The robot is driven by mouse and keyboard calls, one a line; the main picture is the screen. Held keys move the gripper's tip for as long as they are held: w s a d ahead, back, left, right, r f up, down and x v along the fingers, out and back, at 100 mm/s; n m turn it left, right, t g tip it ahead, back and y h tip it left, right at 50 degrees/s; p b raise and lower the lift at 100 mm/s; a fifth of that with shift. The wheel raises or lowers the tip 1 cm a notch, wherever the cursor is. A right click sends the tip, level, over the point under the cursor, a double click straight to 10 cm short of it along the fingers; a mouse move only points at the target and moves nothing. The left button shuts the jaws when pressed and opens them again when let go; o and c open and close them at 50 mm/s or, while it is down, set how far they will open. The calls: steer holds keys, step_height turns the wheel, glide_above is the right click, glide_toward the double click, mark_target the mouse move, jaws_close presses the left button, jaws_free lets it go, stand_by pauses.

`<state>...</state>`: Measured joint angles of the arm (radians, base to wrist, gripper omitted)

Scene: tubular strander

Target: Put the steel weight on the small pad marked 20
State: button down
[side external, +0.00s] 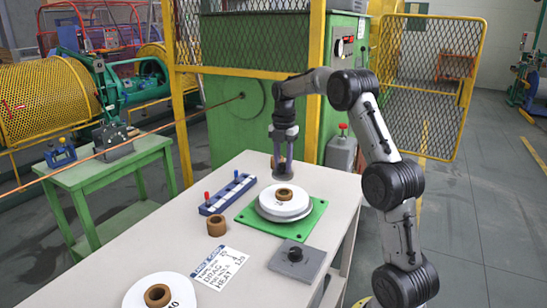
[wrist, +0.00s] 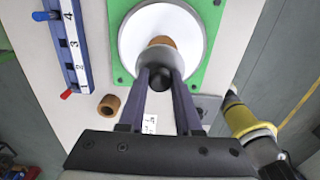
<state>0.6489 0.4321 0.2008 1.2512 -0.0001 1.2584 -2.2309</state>
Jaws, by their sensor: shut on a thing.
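My gripper (side external: 279,178) is shut on the steel weight. In the wrist view the weight's round black knob (wrist: 158,79) is between the two fingertips, with a grey body just beyond it. In the side view the fingers hide most of the weight. It is held above the table, just behind and over a white disc (side external: 268,213) on a green plate (side external: 309,228). A brown ring (side external: 285,194) sits at the disc's middle. A second white disc (side external: 136,293) at the front left bears a partly cut-off number. I cannot make out which pad is marked 20.
Yellow mesh fencing (side external: 240,42) stands behind the table.

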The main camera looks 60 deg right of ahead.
steer(key=shift+s+d, duration=0.15)
steer(key=shift+d, duration=0.1)
steer(key=shift+f, duration=0.1)
glide_above(284, 197)
steer(key=w+d, duration=0.1)
steer(key=d, duration=0.2)
steer(key=shift+w+a+f, duration=0.15)
steer(key=shift+f, duration=2.55)
steer(key=shift+f, duration=0.1)
steer(key=c, duration=0.5)
jaws_free()
steer(key=shift+f, duration=0.1)
